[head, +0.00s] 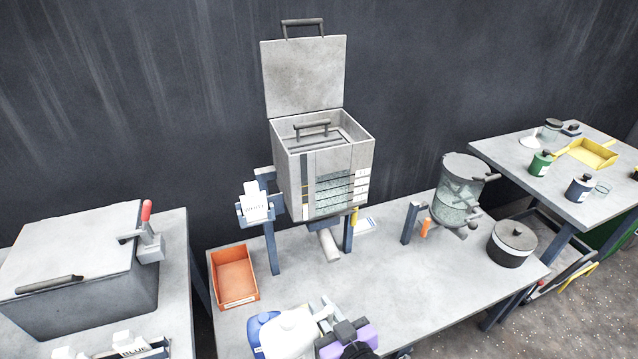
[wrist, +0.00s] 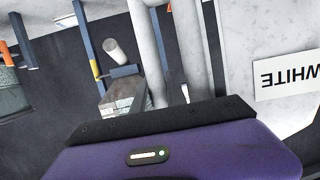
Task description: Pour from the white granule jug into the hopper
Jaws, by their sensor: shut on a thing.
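The white granule jug (head: 288,335) is at the bottom middle of the head view, by the front of the table. Its WHITE label (wrist: 290,78) fills the right of the wrist view, upside down there. My gripper (head: 324,314) is at the jug's right side, shut on it, apparently at the handle. Whether the jug is lifted off the table is unclear, as its base is out of view. The grey hopper (head: 288,175) stands behind, higher up, with its lid (head: 303,78) raised. Inside its open top is a handled inner panel (head: 318,133). Its striped front window shows granules.
A blue jug (head: 260,333) is close behind the white one. An orange bin (head: 234,277) is to the left, beside a stand with a WHITE card (head: 256,207). A clear vessel (head: 457,195) and lidded pot (head: 511,245) stand right. The table's centre is clear.

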